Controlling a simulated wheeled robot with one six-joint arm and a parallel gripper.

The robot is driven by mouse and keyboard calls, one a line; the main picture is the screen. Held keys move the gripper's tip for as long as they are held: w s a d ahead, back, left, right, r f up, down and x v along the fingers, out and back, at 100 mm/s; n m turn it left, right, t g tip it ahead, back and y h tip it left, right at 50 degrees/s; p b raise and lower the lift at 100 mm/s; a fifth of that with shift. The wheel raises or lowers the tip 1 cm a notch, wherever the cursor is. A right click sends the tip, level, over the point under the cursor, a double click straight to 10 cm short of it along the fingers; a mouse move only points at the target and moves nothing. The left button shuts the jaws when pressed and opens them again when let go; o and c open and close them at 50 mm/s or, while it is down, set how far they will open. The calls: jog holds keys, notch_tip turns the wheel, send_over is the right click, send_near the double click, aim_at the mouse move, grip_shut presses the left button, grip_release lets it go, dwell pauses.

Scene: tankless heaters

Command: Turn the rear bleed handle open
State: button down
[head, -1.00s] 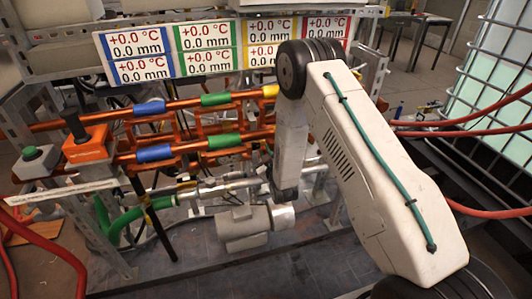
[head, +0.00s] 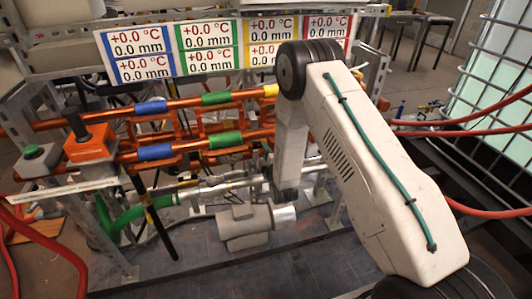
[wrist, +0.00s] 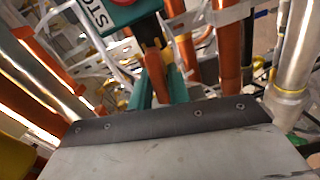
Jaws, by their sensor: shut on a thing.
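The wrist view shows my gripper (wrist: 159,92) with two teal fingers past the dark edge of the grey plate. A narrow copper-brown piece (wrist: 157,68) stands between them. The fingers are shut on it. I take it to be the rear bleed handle, but its full shape and its valve are hidden. A dark and orange part (wrist: 153,42) is just beyond the fingers, under a green and red box with a white label. In the head view my arm reaches down behind the rack's front, and the gripper and handle are hidden there.
Copper pipes (wrist: 228,55) and a silver pipe (wrist: 297,60) stand close on the right in the wrist view. In the head view, orange manifold pipes (head: 190,148), an orange switch box (head: 90,143) and a grey motor (head: 243,227) are close to my arm. Red hoses (head: 470,127) cross the right side.

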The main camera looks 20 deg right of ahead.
jog(key=shift+f+n, duration=0.1)
jog(key=shift+n, duration=0.5)
jog(key=c, duration=1.4)
grip_release()
jog(key=shift+c, duration=0.2)
jog(key=s, duration=0.8)
